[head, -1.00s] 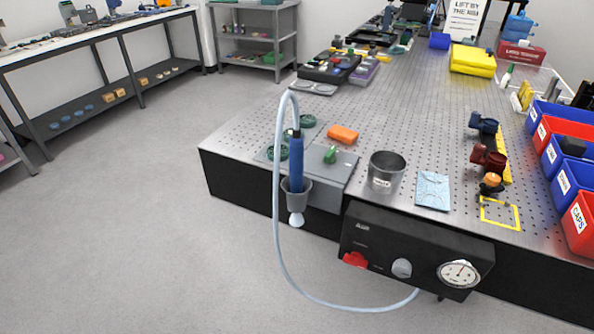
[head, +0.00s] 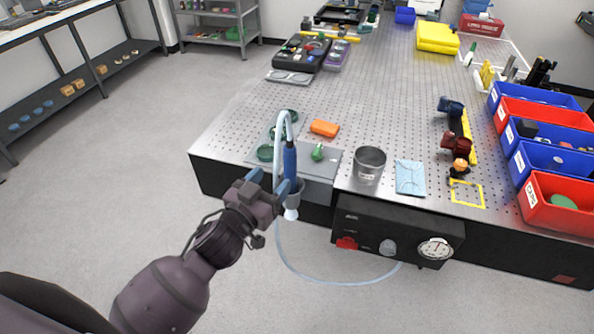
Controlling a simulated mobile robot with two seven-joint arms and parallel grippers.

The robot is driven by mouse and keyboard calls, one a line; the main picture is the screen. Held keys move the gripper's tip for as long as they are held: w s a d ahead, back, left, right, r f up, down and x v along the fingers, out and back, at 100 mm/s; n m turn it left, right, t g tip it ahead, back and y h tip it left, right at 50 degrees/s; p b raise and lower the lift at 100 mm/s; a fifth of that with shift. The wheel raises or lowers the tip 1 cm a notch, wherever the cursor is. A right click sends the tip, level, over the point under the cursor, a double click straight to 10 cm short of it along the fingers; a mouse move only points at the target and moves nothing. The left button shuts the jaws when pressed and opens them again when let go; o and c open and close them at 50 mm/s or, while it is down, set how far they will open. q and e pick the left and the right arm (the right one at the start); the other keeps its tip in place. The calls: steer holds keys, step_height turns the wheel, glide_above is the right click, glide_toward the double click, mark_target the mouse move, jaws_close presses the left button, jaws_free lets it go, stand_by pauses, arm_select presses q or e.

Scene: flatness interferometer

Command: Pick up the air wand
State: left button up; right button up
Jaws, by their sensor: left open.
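The air wand (head: 290,163) is a blue handle with a pale hose looping over its top. It stands upright in a grey cup holder (head: 296,193) at the front edge of the perforated metal table, with a white tip (head: 291,213) below. My left gripper (head: 269,182) is open, its blue fingers just left of the wand's lower handle and the holder. One finger overlaps the wand and holder in the picture, and I cannot tell whether it touches them. The wand is not held. My right gripper is out of view.
A black control box (head: 397,232) with a gauge hangs on the table front, joined to the hose (head: 330,282). Red and blue bins (head: 557,212) line the right.

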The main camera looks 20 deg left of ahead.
mark_target(288, 162)
arm_select(q)
steer(key=x, duration=0.5)
steer(key=shift+w+d, duration=0.1)
steer(key=shift+f+p+x, duration=0.2)
steer(key=shift+f+x, duration=0.05)
steer(key=shift+x, duration=1.1)
steer(key=shift+f+p+x, duration=0.2)
steer(key=shift+f+x, duration=0.05)
steer(key=shift+x, duration=1.15)
steer(key=c, duration=1)
steer(key=shift+r, duration=0.15)
